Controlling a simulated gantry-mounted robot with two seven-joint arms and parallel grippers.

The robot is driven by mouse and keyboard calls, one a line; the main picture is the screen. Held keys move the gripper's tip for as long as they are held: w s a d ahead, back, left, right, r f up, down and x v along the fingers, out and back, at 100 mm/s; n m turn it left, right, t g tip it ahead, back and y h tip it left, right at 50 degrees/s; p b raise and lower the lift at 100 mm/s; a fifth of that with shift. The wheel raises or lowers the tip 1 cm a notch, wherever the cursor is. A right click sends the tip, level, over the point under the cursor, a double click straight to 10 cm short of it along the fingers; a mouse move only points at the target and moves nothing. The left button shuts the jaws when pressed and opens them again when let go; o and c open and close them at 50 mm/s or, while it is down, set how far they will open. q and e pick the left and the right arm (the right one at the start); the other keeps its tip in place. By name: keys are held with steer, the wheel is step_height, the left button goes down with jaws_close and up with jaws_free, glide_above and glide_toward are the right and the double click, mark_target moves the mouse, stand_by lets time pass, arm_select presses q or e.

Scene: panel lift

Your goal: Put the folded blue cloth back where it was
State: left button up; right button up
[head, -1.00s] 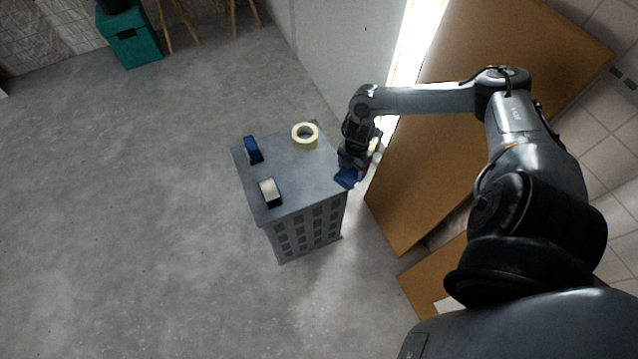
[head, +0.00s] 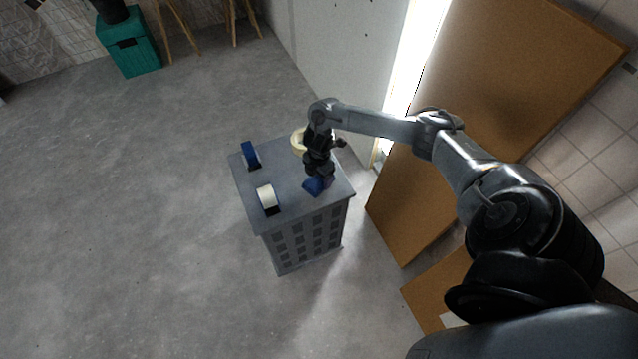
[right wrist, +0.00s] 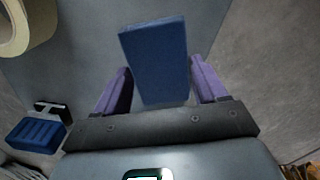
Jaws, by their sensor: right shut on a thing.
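The folded blue cloth (head: 313,187) is over the right part of the grey cabinet's top (head: 290,172), near its front right edge. In the right wrist view the cloth (right wrist: 158,62) is a flat blue block standing out from between the two purple fingers. My right gripper (head: 318,176) is shut on it and reaches down from above. I cannot tell whether the cloth touches the top. My left gripper is not in view.
A cream tape roll (head: 298,142), partly hidden by my right arm, lies behind the cloth. A blue item with a black base (head: 251,155) and a white-and-black item (head: 267,199) stand on the left of the top. Brown boards (head: 500,110) lean at the right.

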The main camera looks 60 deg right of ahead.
mark_target(319, 179)
step_height(319, 179, down, 4)
steer(key=shift+s+f+b, duration=0.1)
steer(key=shift+b, duration=0.65)
steer(key=o, duration=0.9)
steer(key=shift+o, duration=0.2)
step_height(319, 179, up, 11)
steer(key=p, duration=0.3)
steer(key=shift+f, duration=0.2)
steer(key=shift+r+p, duration=0.45)
steer(key=shift+r, duration=0.4)
